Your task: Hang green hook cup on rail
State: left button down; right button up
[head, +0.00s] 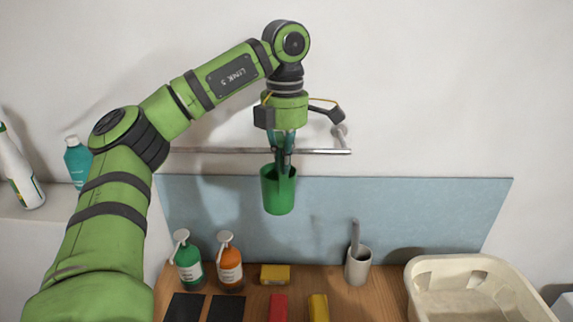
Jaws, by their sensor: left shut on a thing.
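The green hook cup (278,192) is in the middle of the head view, upright, just below and in front of the metal rail (318,152). My left gripper (284,160) points down and is shut on the cup at its upper edge. The gripper crosses in front of the rail near its right end. The cup's hook is hidden behind or between the fingers, so I cannot tell whether it touches the rail. My right gripper is not in view.
Below are a green pump bottle (189,262), an orange pump bottle (230,265), a yellow sponge (275,274), a grey cup with a brush (357,266) and a cream basin (470,265). A blue panel (410,210) backs the wooden counter. The wall at upper right is clear.

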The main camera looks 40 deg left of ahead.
pick_arm(q)
jog(key=shift+w+a+f+b, duration=0.1)
jog(key=shift+a+f+b, duration=0.1)
jog(key=shift+f+b, duration=0.45)
jog(key=shift+w+a+f+b, duration=0.15)
jog(key=shift+f+b, duration=0.2)
jog(key=shift+f, duration=0.45)
jog(key=c, duration=1.3)
grip_release()
jog(key=shift+c, duration=0.2)
jog(key=shift+r, duration=0.1)
notch_tip(320, 180, up, 12)
jog(key=shift+d+f, duration=0.1)
